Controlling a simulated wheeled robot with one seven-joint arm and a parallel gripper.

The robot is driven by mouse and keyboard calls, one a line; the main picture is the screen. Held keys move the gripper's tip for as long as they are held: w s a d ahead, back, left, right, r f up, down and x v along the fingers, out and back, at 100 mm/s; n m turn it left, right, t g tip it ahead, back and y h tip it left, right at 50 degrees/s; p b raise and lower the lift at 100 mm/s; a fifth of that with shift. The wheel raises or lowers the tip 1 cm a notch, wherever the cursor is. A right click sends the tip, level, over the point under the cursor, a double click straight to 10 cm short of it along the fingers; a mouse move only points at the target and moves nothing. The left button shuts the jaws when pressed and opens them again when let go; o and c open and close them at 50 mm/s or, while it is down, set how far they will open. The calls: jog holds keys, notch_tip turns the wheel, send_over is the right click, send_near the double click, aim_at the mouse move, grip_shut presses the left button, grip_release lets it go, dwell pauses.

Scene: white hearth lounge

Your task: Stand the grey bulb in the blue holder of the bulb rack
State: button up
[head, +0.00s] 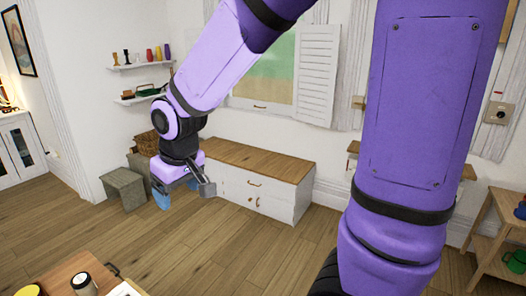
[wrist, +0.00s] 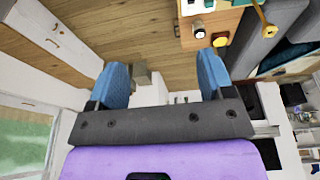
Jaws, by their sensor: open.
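My gripper (head: 174,193) is raised over the floor, in front of the low white cabinet in the head view. Its two blue fingers stand wide apart in the wrist view (wrist: 164,75), with nothing between them. I cannot make out the grey bulb, the bulb rack or its blue holder for certain in either view.
A low white cabinet (head: 245,190) and a grey stool (head: 124,188) stand by the wall. A wooden shelf unit (head: 490,228) is at right. Floor between is clear.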

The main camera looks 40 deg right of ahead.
jog(key=s+d+r+m+t, duration=0.1)
jog(key=s+d+r, duration=0.3)
jog(key=s+r, duration=0.2)
jog(key=s+d+r+m+t, duration=0.1)
jog(key=s+d+r, duration=0.4)
jog(key=s, duration=0.6)
jog(key=shift+r+m+h, duration=0.3)
jog(key=shift+r+m, duration=0.1)
